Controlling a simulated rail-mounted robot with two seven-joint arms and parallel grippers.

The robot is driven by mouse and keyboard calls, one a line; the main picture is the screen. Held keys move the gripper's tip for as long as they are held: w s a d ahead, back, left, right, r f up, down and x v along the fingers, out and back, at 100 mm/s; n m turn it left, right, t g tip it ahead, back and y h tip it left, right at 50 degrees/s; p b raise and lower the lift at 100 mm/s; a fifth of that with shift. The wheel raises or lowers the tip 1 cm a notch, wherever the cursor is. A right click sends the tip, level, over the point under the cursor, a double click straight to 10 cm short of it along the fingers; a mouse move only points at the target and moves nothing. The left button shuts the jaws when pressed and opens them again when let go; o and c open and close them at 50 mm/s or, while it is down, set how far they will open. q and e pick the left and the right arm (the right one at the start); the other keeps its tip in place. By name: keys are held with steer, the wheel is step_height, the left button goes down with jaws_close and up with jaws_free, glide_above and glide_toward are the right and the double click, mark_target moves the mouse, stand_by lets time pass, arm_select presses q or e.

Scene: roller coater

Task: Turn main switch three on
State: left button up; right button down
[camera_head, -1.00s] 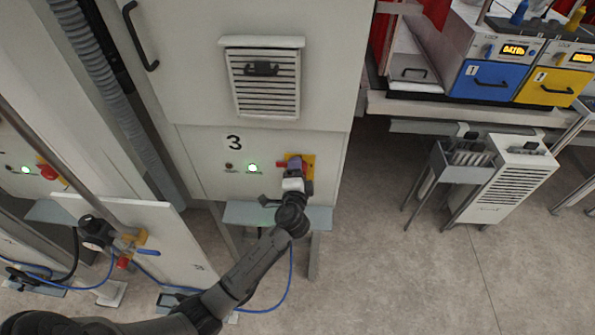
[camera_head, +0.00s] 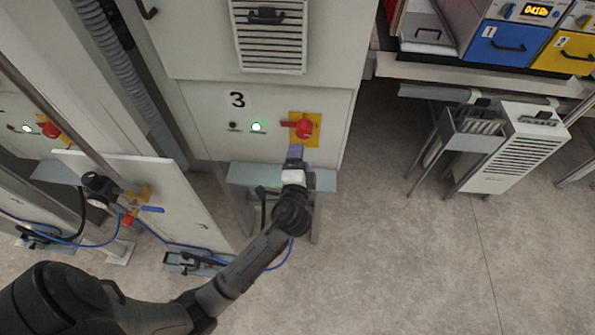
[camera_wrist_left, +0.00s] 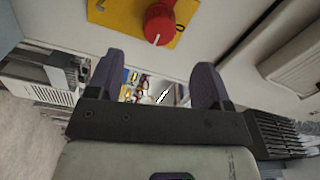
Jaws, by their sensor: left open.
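Main switch three is a red rotary knob (camera_head: 303,128) on a yellow plate (camera_head: 314,138), on the grey cabinet panel marked 3 (camera_head: 237,99). Its red handle points left, roughly level. A green lamp (camera_head: 256,127) glows left of it. My left gripper (camera_head: 295,152) is just below the switch in the head view, apart from the knob. In the left wrist view its two fingers (camera_wrist_left: 160,68) are spread with nothing between them, and the red knob (camera_wrist_left: 159,22) sits beyond the fingertips. My right gripper is not in view.
A grey ledge (camera_head: 242,175) juts out below the panel, close to my left wrist. A lower panel with another switch and blue hoses (camera_head: 150,208) stands at left. A white unit (camera_head: 525,150) stands at right. Floor between is clear.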

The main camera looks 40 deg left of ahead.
arm_select(q)
steer(key=shift+v, duration=1.85)
steer(key=s+d+f+n+g+h, duration=0.2)
steer(key=s+f+g+h, duration=0.2)
steer(key=s, duration=0.5)
steer(key=s+d+f+n+g+h, duration=0.25)
steer(key=s+f, duration=0.25)
steer(key=s, duration=0.3)
steer(key=s+d+f+n+g+h, duration=0.25)
steer(key=s+f+g+h, duration=0.2)
steer(key=s, duration=0.45)
step_height(320, 180, up, 15)
steer(key=p, duration=1.4)
steer(key=shift+m, duration=0.3)
steer(key=shift+w+d, duration=0.1)
